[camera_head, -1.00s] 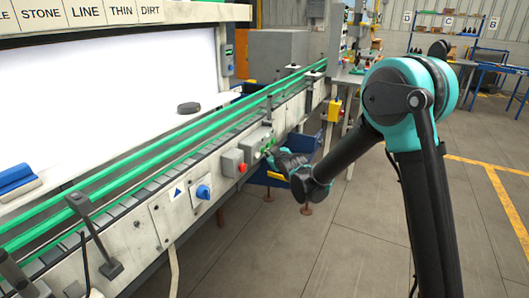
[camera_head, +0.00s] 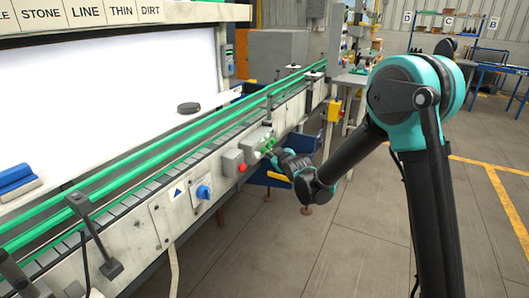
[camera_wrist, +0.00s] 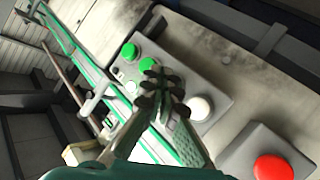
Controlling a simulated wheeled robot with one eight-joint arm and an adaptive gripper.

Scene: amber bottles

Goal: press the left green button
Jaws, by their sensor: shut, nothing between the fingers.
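A grey control box (camera_head: 254,143) with green buttons is mounted on the conveyor's side. In the wrist view the box (camera_wrist: 222,83) carries a green button (camera_wrist: 129,51), a second green button (camera_wrist: 147,64) beside it, and a white button (camera_wrist: 200,107). My gripper (camera_wrist: 155,82) is shut and empty, its fingertips overlapping the box just below the second green button in the picture. I cannot tell whether they touch it. In the head view my gripper (camera_head: 274,153) is close in front of the box, and its green buttons are small there.
A red button (camera_head: 241,168) on its own grey box (camera_head: 231,162) sits left of the control box; it also shows in the wrist view (camera_wrist: 272,168). A blue knob (camera_head: 203,192) is farther left. A blue bin (camera_head: 272,178) lies under the conveyor. Open floor is at right.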

